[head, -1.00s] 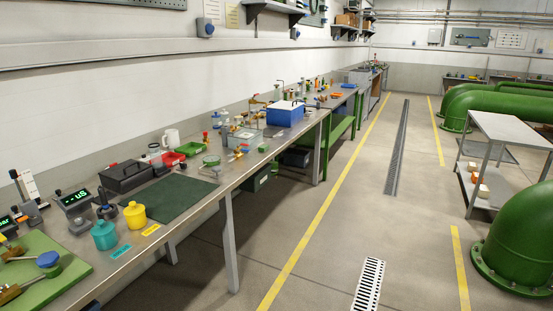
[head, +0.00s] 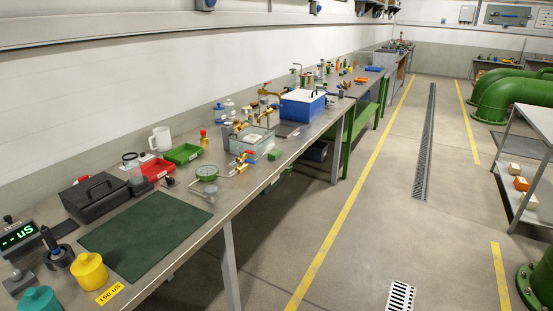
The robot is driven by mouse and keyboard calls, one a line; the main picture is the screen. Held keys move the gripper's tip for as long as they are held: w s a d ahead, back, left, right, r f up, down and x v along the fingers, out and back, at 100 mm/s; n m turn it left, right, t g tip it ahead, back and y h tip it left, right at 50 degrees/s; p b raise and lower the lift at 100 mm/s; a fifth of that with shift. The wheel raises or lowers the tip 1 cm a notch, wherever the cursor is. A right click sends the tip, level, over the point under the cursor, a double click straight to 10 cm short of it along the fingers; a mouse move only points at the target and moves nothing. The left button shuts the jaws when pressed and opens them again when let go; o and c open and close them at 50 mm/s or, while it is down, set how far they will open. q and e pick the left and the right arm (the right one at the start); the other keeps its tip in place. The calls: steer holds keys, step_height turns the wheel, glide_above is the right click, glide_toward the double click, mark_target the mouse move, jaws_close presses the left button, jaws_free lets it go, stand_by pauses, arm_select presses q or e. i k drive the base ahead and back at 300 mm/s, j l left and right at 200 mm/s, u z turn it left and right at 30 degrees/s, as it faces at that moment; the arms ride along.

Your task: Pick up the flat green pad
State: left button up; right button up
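A flat dark green mat (head: 130,252) lies on the near part of the long metal bench. A small green block or pad (head: 274,154) lies farther along the bench, close to its front edge and right of a clear tray. The frames do not settle which of these is the flat green pad. Both rest on the bench, with nothing seen on top of them. Neither of my grippers is in view.
Behind the mat are a black case (head: 95,197), a red tray (head: 158,168) and a green tray (head: 183,153). A yellow pot (head: 89,272) and a teal pot (head: 39,300) stand at near left. A blue box (head: 302,106) stands farther along. The floor beside the bench is clear.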

mark_target(275, 154)
steer(key=i+u, duration=0.15)
steer(key=u, duration=0.2)
steer(key=i+l+u, duration=0.1)
steer(key=u, duration=0.3)
steer(key=i+l+u, duration=0.1)
steer(key=l+u, duration=0.25)
steer(key=i+l+u, duration=0.25)
steer(key=l+u, duration=0.25)
steer(key=l, duration=0.2)
steer(key=i+l+u, duration=0.1)
steer(key=l, duration=0.35)
steer(key=i+l+u, duration=0.15)
steer(key=l, duration=0.3)
steer(key=i+l, duration=0.1)
steer(key=l, duration=0.8)
steer(key=i+l+u, duration=0.1)
steer(key=l, duration=0.8)
